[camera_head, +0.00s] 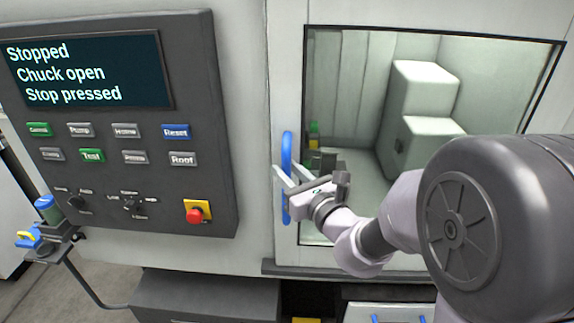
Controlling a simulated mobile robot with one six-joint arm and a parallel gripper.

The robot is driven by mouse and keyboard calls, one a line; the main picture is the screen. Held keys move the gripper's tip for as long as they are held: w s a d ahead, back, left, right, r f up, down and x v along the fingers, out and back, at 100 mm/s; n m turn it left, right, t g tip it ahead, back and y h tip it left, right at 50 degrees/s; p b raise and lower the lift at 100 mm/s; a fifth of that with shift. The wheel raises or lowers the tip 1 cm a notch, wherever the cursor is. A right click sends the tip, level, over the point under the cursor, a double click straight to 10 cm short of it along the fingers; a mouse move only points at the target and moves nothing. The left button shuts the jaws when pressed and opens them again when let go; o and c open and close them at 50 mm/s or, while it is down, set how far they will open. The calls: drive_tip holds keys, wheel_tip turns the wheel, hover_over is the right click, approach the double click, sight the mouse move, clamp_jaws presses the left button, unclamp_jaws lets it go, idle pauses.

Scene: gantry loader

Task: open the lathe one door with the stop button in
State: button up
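The lathe door (284,60) is a pale panel with a large dark-framed window, and it looks shut along its left seam. Its blue vertical handle (287,150) is at the left edge of the window. My gripper (287,178) is at the handle's middle, its two pale fingers apart on either side of it; contact is hard to tell. The red stop button (194,216) sits on a yellow base at the lower right of the control panel (215,130). The screen (85,72) reads "Stopped", "Chuck open", "Stop pressed".
Through the window, pale stepped blocks (425,90) show inside the machine. A dark ledge (350,273) runs below the door. A bracket with a blue and yellow item (30,237) stands left of the panel. My arm covers the lower right.

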drive_tip(key=shift+w+a, duration=0.2)
drive_tip(key=shift+w, duration=0.1)
clamp_jaws()
idle(1.3)
